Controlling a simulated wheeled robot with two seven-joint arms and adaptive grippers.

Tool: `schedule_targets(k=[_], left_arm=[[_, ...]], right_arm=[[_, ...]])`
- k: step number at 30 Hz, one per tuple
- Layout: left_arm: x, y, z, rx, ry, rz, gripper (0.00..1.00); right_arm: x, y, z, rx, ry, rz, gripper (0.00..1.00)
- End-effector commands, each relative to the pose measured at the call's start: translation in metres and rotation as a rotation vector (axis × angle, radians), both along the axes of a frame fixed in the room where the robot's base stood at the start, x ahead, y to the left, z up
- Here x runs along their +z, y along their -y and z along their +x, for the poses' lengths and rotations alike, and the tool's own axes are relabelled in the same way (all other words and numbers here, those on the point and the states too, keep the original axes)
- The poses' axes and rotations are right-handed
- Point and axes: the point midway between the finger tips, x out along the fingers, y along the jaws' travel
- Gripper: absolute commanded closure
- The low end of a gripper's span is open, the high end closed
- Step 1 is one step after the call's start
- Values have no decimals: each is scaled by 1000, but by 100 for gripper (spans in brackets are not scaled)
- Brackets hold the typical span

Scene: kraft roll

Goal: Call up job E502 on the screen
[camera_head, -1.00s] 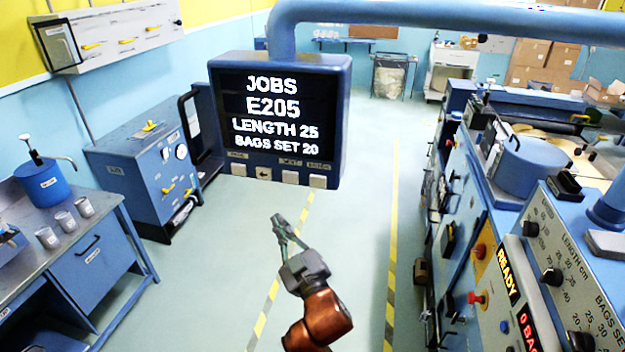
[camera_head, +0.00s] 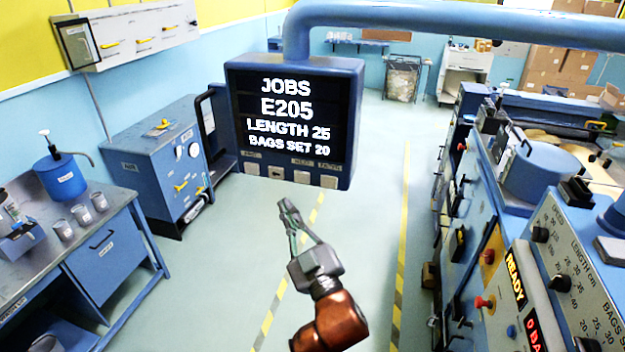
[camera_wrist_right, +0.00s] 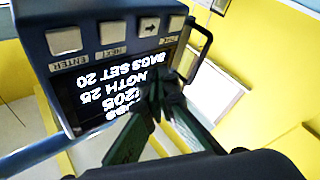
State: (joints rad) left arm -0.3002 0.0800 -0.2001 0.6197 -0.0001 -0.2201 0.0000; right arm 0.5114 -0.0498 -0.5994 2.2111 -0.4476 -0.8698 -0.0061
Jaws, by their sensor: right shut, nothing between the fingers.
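The blue-framed screen (camera_head: 297,150) hangs from a blue overhead pipe. It reads JOBS, E205, LENGTH 25, BAGS SET 20. Under it sits a row of square buttons: the leftmost (camera_head: 251,168), an arrow button (camera_head: 276,172), a third (camera_head: 302,176) and the rightmost (camera_head: 328,181). In the right wrist view the screen (camera_wrist_right: 120,85) is upside down; there the ENTER button (camera_wrist_right: 64,40), the NEXT button (camera_wrist_right: 113,35) and the arrow button (camera_wrist_right: 149,27) show. My right gripper (camera_head: 286,204) is shut and empty, its tips below the button row in the head view. My left gripper is out of view.
A machine with knobs and a READY display (camera_head: 514,280) stands at the right. A blue cabinet (camera_head: 160,165) and a bench (camera_head: 100,230) with a pump pot (camera_head: 60,178) and cups stand at the left. The floor between is clear.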

Motion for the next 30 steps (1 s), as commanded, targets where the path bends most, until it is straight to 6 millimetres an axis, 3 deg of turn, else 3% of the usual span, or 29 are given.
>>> schedule_targets(k=[15, 30], left_arm=[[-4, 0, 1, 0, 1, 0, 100], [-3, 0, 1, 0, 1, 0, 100]], right_arm=[[1, 19, 62, 2, -1, -1, 100], [0, 24, 74, 2, 0, 0, 100]])
